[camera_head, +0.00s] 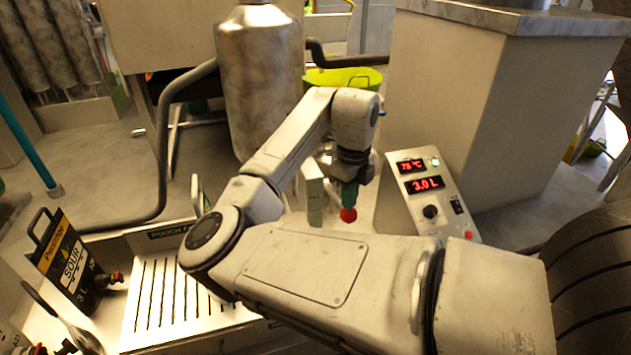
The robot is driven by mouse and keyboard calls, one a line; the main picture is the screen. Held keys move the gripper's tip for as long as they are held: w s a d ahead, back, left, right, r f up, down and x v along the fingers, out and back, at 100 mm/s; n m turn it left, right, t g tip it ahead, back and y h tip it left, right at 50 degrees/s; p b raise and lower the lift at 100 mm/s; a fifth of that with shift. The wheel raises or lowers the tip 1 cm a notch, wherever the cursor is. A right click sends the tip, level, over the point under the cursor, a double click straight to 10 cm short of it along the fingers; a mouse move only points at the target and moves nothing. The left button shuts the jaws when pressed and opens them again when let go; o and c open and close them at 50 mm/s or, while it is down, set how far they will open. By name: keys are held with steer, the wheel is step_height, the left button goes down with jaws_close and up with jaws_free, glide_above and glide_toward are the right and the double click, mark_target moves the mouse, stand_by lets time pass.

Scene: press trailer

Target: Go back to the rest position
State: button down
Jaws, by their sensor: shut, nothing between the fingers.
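My arm reaches across the middle of the head view and bends back. My gripper (349,195) hangs down at its end, with green parts showing. It looks shut, though its fingers are small here. A round red knob-like thing (348,215) shows right at the fingertips; I cannot tell whether they touch. Beside it stands a control panel (432,193) with red displays reading 78 °C and 3.0 L, a black dial and small buttons.
A large metal tank (262,80) stands behind my arm, with dark pipes on both sides. A tall beige cabinet (480,100) fills the right. A yellow-green tub (343,77) is behind.

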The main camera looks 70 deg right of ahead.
steer(key=shift+s+d+n+h, duration=0.25)
steer(key=shift+d+n+h, duration=0.05)
steer(key=shift+n, duration=0.1)
steer(key=w+a+f+n+t+h, duration=0.1)
steer(key=w+a+n+t+h, duration=0.15)
steer(key=n, duration=0.85)
steer(key=w+a+n+t+h, duration=0.1)
steer(key=w+n+h, duration=0.3)
steer(key=n, duration=0.6)
steer(key=w+a+f+n+t+y, duration=0.1)
steer(key=a+f+n+y, duration=0.1)
steer(key=a+f+n, duration=0.5)
steer(key=w+a+f+n+t+y, duration=0.15)
steer(key=a+n, duration=0.35)
steer(key=a, duration=0.5)
steer(key=s+a+f+n+g+y, duration=0.1)
steer(key=s+a+f+n+y, duration=0.15)
steer(key=a, duration=0.35)
steer(key=s+a+f+n+y, duration=0.1)
steer(key=s+a+f+n, duration=0.2)
steer(key=a+n, duration=0.15)
steer(key=s+d+f+m+g+b, duration=0.1)
steer(key=s+f+g+b, duration=0.1)
steer(key=s+f+g, duration=0.2)
steer(key=s+f, duration=0.3)
steer(key=s, duration=0.3)
steer(key=shift+f+m, duration=0.25)
steer(key=shift+m, duration=0.05)
